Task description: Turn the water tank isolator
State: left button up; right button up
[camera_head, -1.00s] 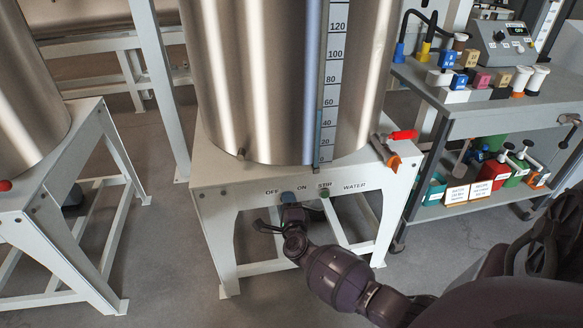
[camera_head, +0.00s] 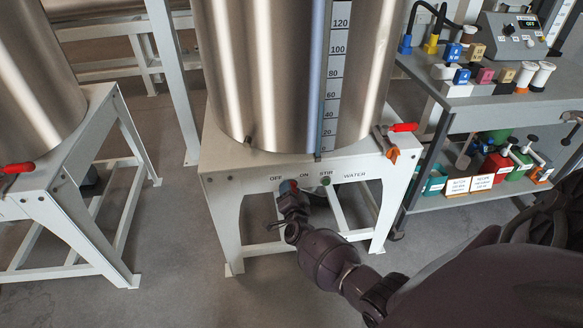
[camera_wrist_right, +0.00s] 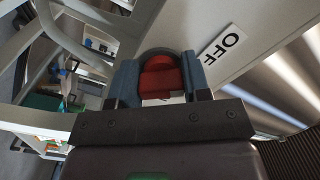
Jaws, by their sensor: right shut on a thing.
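The water tank (camera_head: 270,80) is a tall steel cylinder with a level scale, standing on a white stand (camera_head: 225,165). The isolator, a red knob (camera_wrist_right: 161,78), sits on the stand's front between the OFF and ON labels. My right gripper (camera_head: 289,188) is at the knob in the head view. In the right wrist view, its blue-grey fingers (camera_wrist_right: 160,82) are shut on the two sides of the knob, with the OFF label beside it. The knob's exact angle is hard to tell. My left gripper is not in view.
A red-handled valve (camera_head: 402,128) is at the stand's right corner. A second tank (camera_head: 35,80) stands left. A grey cart (camera_head: 470,115) with bottles and containers stands right. Clear floor lies between the stands.

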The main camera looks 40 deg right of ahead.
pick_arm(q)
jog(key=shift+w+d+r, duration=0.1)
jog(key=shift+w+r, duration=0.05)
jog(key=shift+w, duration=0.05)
pick_arm(e)
jog(key=shift+n, duration=0.5)
jog(key=o, duration=0.9)
jog(key=shift+s+a+r+p, duration=0.1)
jog(key=shift+s+a+p, duration=0.15)
jog(key=shift+s+p, duration=0.1)
pick_arm(q)
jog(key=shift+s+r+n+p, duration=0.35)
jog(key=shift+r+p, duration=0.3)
jog(key=shift+p, duration=0.4)
pick_arm(e)
jog(key=v, duration=1)
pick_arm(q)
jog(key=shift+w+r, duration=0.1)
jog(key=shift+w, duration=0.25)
